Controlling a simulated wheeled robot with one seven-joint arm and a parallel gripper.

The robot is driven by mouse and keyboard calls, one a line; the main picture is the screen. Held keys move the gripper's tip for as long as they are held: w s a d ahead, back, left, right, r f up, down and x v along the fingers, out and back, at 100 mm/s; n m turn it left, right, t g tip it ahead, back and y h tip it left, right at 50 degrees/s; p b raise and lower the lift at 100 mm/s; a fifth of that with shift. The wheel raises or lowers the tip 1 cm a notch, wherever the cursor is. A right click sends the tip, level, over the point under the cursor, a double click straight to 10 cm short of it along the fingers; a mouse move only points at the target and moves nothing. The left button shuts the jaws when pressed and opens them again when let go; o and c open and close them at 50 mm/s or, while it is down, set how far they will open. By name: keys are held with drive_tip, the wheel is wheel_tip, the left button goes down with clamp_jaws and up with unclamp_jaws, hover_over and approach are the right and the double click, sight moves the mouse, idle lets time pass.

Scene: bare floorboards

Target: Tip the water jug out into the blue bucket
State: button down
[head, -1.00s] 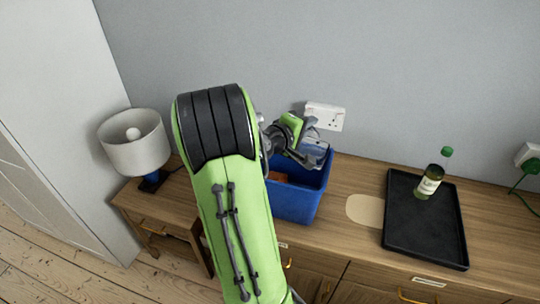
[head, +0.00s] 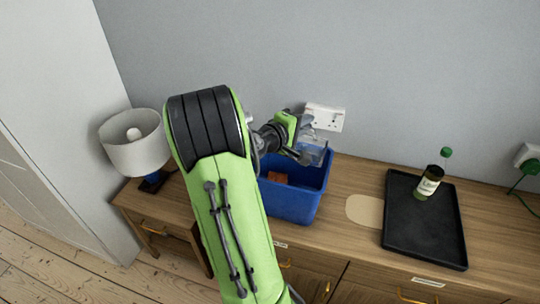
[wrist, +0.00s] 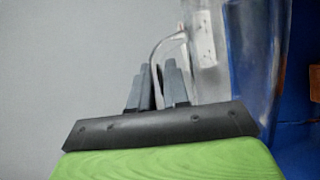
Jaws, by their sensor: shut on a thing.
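The blue bucket (head: 291,204) stands on the wooden sideboard against the wall, and it fills the right of the wrist view (wrist: 300,150). The clear water jug (head: 315,154) is over the bucket's back right part, tilted well over. In the wrist view the jug (wrist: 208,80) is see-through, with its handle (wrist: 157,46) towards the left. My gripper (head: 303,153) is shut on the jug's handle, and its fingers (wrist: 159,82) show on either side of it. I cannot make out the jug's mouth or any water clearly.
A brown-orange item (head: 278,177) lies inside the bucket. A black tray (head: 420,235) with a green-capped bottle (head: 430,183) is at the right. A tan mat (head: 365,210) lies between. A lamp (head: 137,145) stands left; a wall socket (head: 326,117) is behind.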

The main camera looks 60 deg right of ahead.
drive_tip(key=shift+w+a+r+n+g+h+p, duration=0.15)
drive_tip(key=shift+w+r+n+p, duration=0.15)
drive_tip(key=shift+w, duration=0.2)
drive_tip(key=shift+w+d+r+n+g+h+p, duration=0.1)
drive_tip(key=shift+w+r+n+g+h+p, duration=0.15)
drive_tip(key=shift+w+n, duration=0.2)
drive_tip(key=shift+w+a+r+n+g+h+p, duration=0.1)
drive_tip(key=shift+w+r+n+p, duration=0.2)
drive_tip(key=shift+w, duration=0.2)
idle(0.6)
